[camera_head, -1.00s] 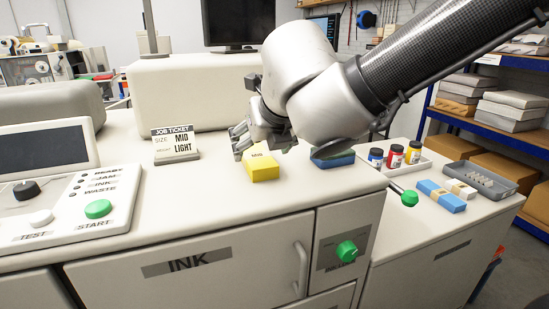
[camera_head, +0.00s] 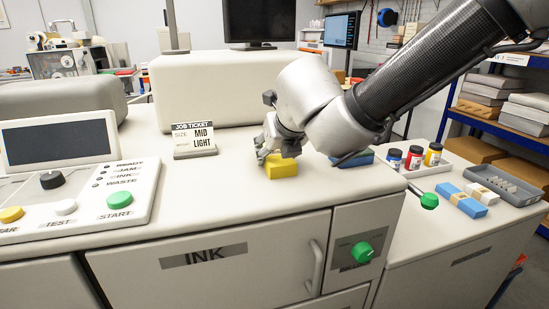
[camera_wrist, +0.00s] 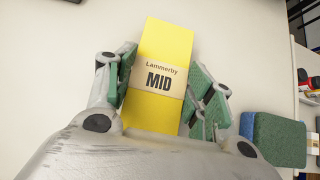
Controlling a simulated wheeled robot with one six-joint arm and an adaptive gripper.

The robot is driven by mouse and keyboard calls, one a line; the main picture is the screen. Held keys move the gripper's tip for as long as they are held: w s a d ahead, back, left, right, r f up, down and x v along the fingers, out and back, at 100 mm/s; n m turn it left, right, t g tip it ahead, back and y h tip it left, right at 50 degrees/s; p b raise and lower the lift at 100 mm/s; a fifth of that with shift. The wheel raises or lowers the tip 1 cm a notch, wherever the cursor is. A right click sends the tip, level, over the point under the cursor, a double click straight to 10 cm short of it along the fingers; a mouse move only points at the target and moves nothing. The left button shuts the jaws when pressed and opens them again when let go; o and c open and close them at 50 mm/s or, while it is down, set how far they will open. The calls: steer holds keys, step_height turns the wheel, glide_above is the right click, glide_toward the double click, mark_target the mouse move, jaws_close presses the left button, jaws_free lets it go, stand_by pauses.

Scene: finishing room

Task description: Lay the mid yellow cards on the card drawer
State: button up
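The mid yellow cards are a yellow pack (camera_head: 283,170) lying on the white machine top. In the wrist view the yellow pack (camera_wrist: 168,42) has a pale band reading "Lammerby MID". My gripper (camera_head: 271,155) is down at the pack, with its fingers hiding part of it. In the wrist view my gripper (camera_wrist: 162,85) has its green-padded fingers on either side of the pack, very close to its edges; firm contact does not show. The pack rests on the surface. I cannot make out which part is the card drawer.
A job ticket (camera_head: 193,140) reading "MID LIGHT" stands left of the pack. Ink jars (camera_head: 413,158), a blue banded pack (camera_head: 461,199) and a grey tray (camera_head: 497,183) are on the right counter. The front machine top is clear.

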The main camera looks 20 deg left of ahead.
steer(key=shift+c, duration=1.1)
steer(key=shift+r, duration=0.1)
